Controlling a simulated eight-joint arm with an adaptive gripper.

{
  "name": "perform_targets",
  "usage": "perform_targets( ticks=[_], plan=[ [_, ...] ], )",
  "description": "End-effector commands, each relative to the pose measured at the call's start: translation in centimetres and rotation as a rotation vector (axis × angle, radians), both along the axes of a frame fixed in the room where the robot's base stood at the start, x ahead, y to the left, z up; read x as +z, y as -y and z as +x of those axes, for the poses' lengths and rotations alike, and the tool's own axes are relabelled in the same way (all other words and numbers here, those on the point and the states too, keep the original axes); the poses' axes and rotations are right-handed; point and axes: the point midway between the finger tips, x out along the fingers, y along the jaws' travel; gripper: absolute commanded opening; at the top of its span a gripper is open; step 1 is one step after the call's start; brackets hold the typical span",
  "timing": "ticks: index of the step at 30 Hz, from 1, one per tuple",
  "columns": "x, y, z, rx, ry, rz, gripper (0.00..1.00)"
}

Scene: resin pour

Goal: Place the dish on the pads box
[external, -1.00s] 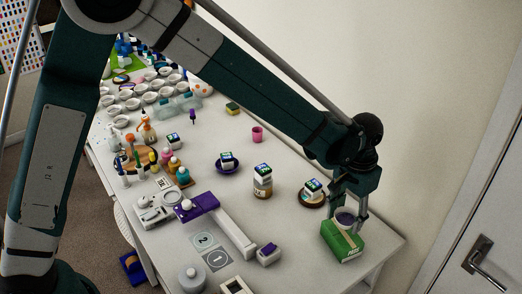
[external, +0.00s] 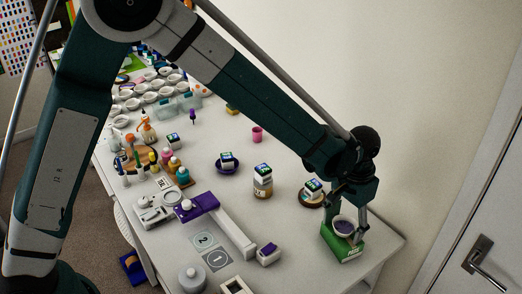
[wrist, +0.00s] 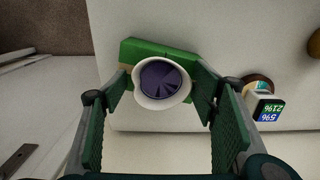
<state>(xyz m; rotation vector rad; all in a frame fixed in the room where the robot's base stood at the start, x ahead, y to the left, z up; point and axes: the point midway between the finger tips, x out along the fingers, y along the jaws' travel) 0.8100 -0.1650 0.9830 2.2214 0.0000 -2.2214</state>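The dish (external: 344,227) is a small white bowl with a dark purple inside. It also shows in the wrist view (wrist: 163,84), where its open side faces the camera. The pads box (external: 344,247) is green and lies near the table's right end. In the wrist view the box (wrist: 140,47) shows behind the dish, partly hidden.
A small white block with a display (external: 313,187) stands on a round brown coaster left of the box. A jar (external: 263,184) with a similar block on top stands further left. The table edge is close behind the box, with a wall beyond.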

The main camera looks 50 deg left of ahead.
Motion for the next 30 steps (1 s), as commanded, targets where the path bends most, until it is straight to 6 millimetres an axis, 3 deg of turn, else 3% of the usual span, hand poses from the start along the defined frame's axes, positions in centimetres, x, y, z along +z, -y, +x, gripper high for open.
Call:
perform_targets(
  ticks=[17, 30],
  plan=[
    [0.8, 0.0, 0.0, 0.0, 0.0, 0.0, 0.59],
    [6.3, 0.0, -0.1, 0.0, 0.0, 0.0, 0.59]
  ],
)
